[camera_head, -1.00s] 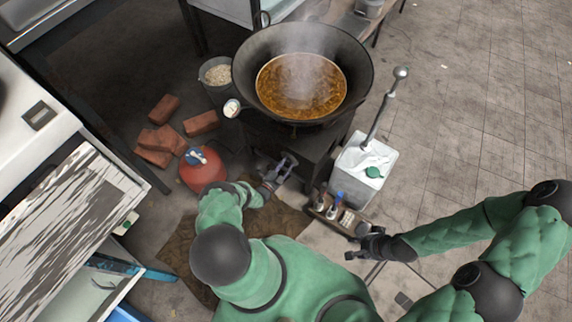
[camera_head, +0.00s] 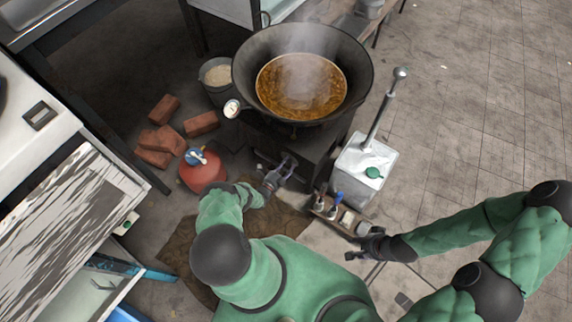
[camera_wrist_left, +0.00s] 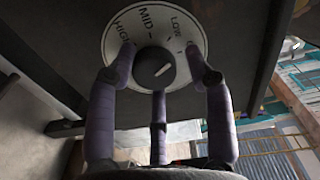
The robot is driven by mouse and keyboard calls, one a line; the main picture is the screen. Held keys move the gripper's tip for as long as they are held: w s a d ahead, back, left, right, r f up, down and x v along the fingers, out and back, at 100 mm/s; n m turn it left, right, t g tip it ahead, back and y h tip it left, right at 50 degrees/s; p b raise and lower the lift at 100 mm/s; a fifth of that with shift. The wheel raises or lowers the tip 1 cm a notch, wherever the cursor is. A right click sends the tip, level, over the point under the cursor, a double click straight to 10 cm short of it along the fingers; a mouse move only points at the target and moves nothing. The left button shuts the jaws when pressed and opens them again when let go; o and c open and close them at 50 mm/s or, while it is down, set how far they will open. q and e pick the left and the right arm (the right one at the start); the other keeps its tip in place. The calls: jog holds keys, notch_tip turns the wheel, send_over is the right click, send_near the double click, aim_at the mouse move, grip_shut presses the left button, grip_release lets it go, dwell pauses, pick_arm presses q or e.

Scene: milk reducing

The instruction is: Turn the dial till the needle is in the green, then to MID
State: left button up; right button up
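The dial (camera_wrist_left: 153,38) is a pale round plate marked HIGH, MID and LOW, with a black knob (camera_wrist_left: 153,68) at its middle. The white line on the knob slants to the upper right, on the LOW side. My left gripper (camera_wrist_left: 163,72) has its purple fingers spread around the knob, with gaps at both sides. In the head view, my left gripper (camera_head: 283,168) is at the stove's front, below the wok (camera_head: 245,75). A round gauge (camera_head: 232,108) sits at the wok's left rim; its needle is too small to read. My right gripper (camera_head: 352,255) is away from the dial, its opening unclear.
The wok holds steaming brown liquid on a dark stove (camera_head: 315,150). A red gas bottle (camera_head: 202,172) and bricks (camera_head: 201,123) are on the left. A white canister (camera_head: 362,165) and a small bottle caddy (camera_head: 336,213) are on the right. Open floor lies further right.

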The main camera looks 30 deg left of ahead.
pick_arm(q)
jog(key=shift+o, duration=0.6)
jog(key=shift+w+d+r, duration=0.15)
jog(key=shift+d, duration=0.1)
jog(key=shift+s+a+f, duration=0.2)
jog(key=shift+s, duration=0.15)
jog(key=s, duration=1.1)
jog(key=shift+s+a+r, duration=0.15)
jog(key=shift+a, duration=0.15)
jog(key=w+n, duration=0.3)
jog(key=n, duration=0.2)
jog(key=w+n, duration=0.4)
jog(key=n, duration=0.1)
jog(key=w+n, duration=0.4)
jog(key=n, duration=0.2)
jog(key=shift+d, duration=0.1)
jog(key=shift+s, duration=0.1)
